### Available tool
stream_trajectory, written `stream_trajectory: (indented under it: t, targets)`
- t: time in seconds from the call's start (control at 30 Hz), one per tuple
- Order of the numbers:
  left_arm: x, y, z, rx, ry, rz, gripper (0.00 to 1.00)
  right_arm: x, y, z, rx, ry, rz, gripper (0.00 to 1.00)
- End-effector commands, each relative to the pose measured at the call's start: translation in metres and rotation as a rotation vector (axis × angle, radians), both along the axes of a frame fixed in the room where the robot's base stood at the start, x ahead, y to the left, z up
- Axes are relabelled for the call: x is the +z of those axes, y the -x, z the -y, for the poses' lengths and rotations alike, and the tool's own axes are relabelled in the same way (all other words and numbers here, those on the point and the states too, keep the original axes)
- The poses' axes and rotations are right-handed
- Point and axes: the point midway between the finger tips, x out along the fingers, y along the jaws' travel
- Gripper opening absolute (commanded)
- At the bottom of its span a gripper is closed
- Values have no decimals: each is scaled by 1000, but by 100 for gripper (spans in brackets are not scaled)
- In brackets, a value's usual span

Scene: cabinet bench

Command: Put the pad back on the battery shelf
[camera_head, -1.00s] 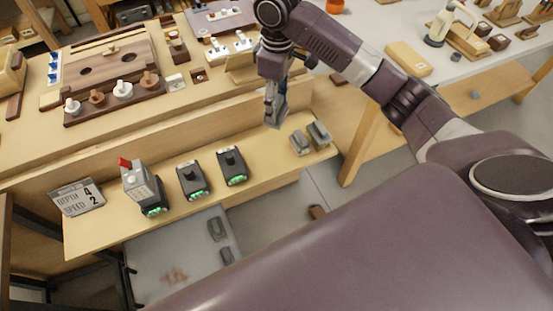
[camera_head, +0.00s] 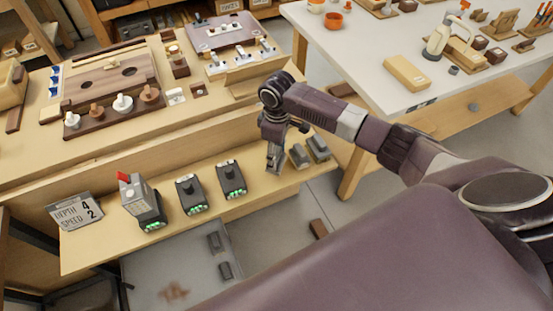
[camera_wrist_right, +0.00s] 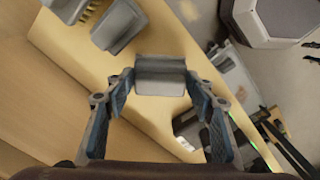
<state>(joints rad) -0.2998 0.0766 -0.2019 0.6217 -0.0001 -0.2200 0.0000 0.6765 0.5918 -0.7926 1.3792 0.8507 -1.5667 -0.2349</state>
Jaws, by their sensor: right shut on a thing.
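My right gripper (camera_head: 273,168) points down over the right part of the wooden battery shelf (camera_head: 100,246). In the right wrist view its fingers (camera_wrist_right: 160,105) are shut on a small grey pad (camera_wrist_right: 160,75). From the head the pad is mostly hidden by the gripper. I cannot tell whether it touches the shelf. Two grey blocks stand on the shelf just right of the gripper, a nearer one (camera_head: 299,156) and one at the end (camera_head: 318,147). In the wrist view they lie at the upper left. My left gripper is not in view.
Black chargers with green lights (camera_head: 191,195) (camera_head: 232,180) stand left of the gripper; another (camera_head: 150,212) bears a grey block with a red tab (camera_head: 131,188). A sign (camera_head: 76,211) reads "DEPTH 4 SPEED 2". A grey tray (camera_head: 190,270) with dark blocks lies below. Bare shelf lies between chargers and gripper.

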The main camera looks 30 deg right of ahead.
Motion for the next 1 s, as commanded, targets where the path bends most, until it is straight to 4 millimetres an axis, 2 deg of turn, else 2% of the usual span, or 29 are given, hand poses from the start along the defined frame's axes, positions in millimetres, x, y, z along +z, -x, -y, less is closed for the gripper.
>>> stream_trajectory:
  t: [0.1,0.17,0.53,0.57,0.7,1.0]
  targets:
    - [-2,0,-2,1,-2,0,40,-21,1,-1,0,-2,-3,27]
    - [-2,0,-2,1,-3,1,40,-27,1,-1,-1,-1,-2,27]
    - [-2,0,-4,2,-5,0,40,-32,0,-1,0,-1,-1,27]
    - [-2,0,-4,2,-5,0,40,-32,0,-1,0,-1,-1,52]
    - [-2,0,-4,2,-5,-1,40,-32,0,0,0,-1,-1,68]
    - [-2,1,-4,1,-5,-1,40,-30,0,0,0,-1,1,68]
